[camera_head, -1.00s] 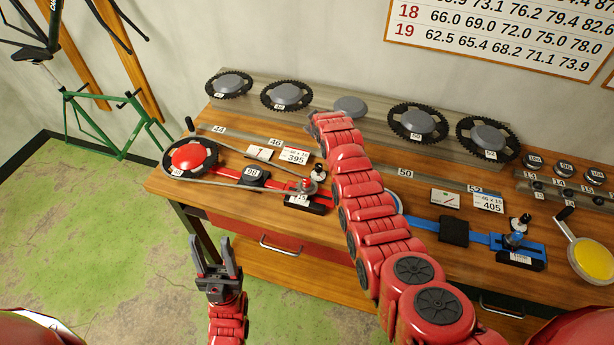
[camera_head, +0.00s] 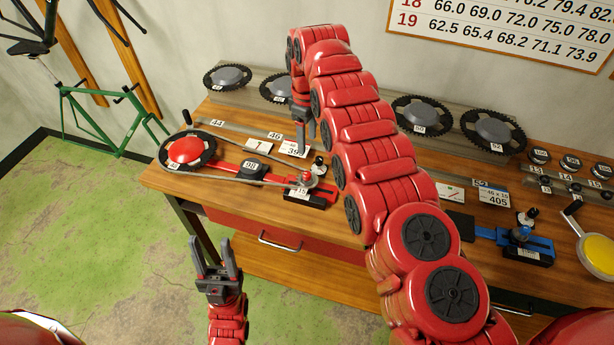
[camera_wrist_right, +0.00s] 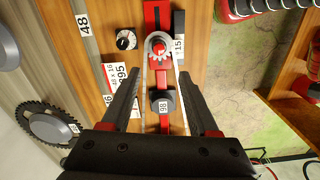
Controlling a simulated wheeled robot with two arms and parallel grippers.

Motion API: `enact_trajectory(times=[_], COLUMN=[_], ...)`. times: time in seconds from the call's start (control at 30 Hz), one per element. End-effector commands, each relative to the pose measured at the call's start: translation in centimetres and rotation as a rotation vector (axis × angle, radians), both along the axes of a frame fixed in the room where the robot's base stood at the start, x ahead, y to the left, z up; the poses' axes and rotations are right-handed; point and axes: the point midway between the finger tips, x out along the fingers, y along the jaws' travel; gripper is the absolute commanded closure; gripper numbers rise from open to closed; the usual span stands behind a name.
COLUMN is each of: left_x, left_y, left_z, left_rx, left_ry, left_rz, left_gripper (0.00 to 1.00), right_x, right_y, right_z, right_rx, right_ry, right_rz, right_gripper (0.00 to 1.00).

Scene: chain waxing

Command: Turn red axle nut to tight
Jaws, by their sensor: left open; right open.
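The red axle nut (camera_head: 305,178) sits at the right end of the red rig, in the middle of a small sprocket. It also shows in the right wrist view (camera_wrist_right: 158,48), ahead of the fingertips. A chain (camera_head: 245,180) runs around that sprocket and the large chainring with a red hub (camera_head: 187,150). My right gripper (camera_head: 302,150) points down above the bench, behind and left of the nut, apart from it. It is open and empty, its fingers on either side of the chain in the wrist view (camera_wrist_right: 160,78). My left gripper (camera_head: 214,243) is open and empty in front of the bench.
A black knob (camera_wrist_right: 126,39) stands beside the sprocket. A black block marked 98 (camera_head: 255,169) sits on the red rig. The blue rig (camera_head: 535,243) is at the right. Chainrings (camera_head: 228,76) line the back rail. My right arm crosses over the bench.

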Motion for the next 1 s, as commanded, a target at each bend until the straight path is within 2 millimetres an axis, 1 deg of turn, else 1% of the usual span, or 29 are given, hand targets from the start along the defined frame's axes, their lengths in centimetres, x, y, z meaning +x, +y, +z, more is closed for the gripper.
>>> enact_trajectory(times=[0.03,0.2,0.37,0.5,0.53,0.57,0.6,0.7,0.77,0.97,1.0], left_x=[0.0,0.0,0.0,0.0,0.0,0.0,0.0,0.0,0.0,0.0,0.0], left_y=[0.0,0.0,0.0,0.0,0.0,0.0,0.0,0.0,0.0,0.0,0.0], left_z=[-2.0,-5.2,-8.2,-10.6,-10.7,-9.2,-8.8,-8.5,-8.5,-8.6,-8.6], left_rx=[0.000,0.000,0.000,0.000,0.000,0.000,0.000,0.000,0.000,0.000,0.000], left_ry=[0.000,0.000,0.000,0.000,0.000,0.001,0.000,0.000,0.000,0.000,0.000], left_rz=[0.000,0.000,0.000,0.000,0.000,0.000,0.000,0.000,0.000,0.000,0.000], left_gripper=[0.50,0.50,0.50,0.50,0.50,0.50,0.50,0.50,0.50,0.50,0.50], right_x=[0.0,0.1,0.1,0.1,0.1,0.0,0.0,0.1,0.1,0.1,0.1], right_y=[0.0,0.0,0.0,0.0,0.0,0.1,0.1,0.0,0.0,0.0,0.0], right_z=[-2.0,-5.8,-8.4,-11.4,-11.8,-11.3,-11.8,-12.9,-13.3,-13.4,-13.4], right_rx=[0.000,0.001,0.001,0.000,0.000,0.000,0.001,0.000,0.001,0.001,0.001], right_ry=[0.000,-0.003,-0.003,-0.001,-0.001,0.001,0.002,-0.001,-0.003,-0.004,-0.004], right_rz=[0.000,-0.001,-0.001,-0.001,-0.001,0.000,-0.001,-0.001,-0.001,-0.001,-0.001], right_gripper=[0.39,0.39,0.39,0.39,0.39,0.39,0.39,0.39,0.39,0.39,0.41])
